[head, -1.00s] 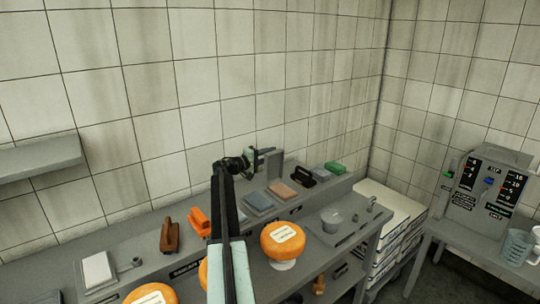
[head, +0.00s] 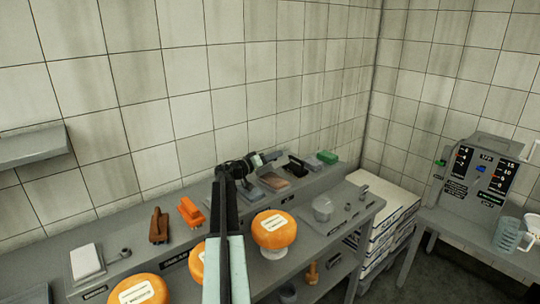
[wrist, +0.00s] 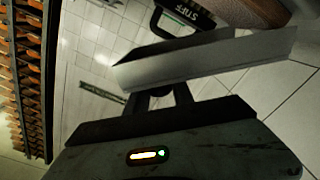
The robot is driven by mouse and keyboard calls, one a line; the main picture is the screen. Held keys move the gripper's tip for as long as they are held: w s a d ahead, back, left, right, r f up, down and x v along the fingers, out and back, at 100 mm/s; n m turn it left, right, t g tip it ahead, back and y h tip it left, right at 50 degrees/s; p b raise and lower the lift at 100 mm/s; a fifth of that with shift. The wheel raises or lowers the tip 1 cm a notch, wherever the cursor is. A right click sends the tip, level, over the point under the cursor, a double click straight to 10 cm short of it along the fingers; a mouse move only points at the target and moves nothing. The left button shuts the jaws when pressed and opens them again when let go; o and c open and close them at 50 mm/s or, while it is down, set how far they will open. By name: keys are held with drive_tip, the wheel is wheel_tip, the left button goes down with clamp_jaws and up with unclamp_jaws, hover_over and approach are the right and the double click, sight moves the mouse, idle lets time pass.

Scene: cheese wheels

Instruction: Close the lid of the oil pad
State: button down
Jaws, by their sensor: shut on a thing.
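My gripper (head: 262,161) is at the end of my dark arm, above the row of pads on the back ledge of the bench. In the wrist view my gripper (wrist: 163,92) is shut on a thin grey plate (wrist: 205,58), which looks like the lid of the oil pad. The plate lies tilted across the fingers.
Orange cheese wheels (head: 274,230) stand along the front of the bench. A brown brush (head: 158,226) and an orange one (head: 190,211) are left of my arm. A green block (head: 327,157) lies at the far right. A dark item labelled STIFF (wrist: 185,20) shows in the wrist view.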

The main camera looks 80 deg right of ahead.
drive_tip(key=shift+s+a+f+b, duration=0.45)
drive_tip(key=shift+f, duration=0.15)
drive_tip(key=shift+s, duration=0.1)
drive_tip(key=c, duration=1.1)
unclamp_jaws()
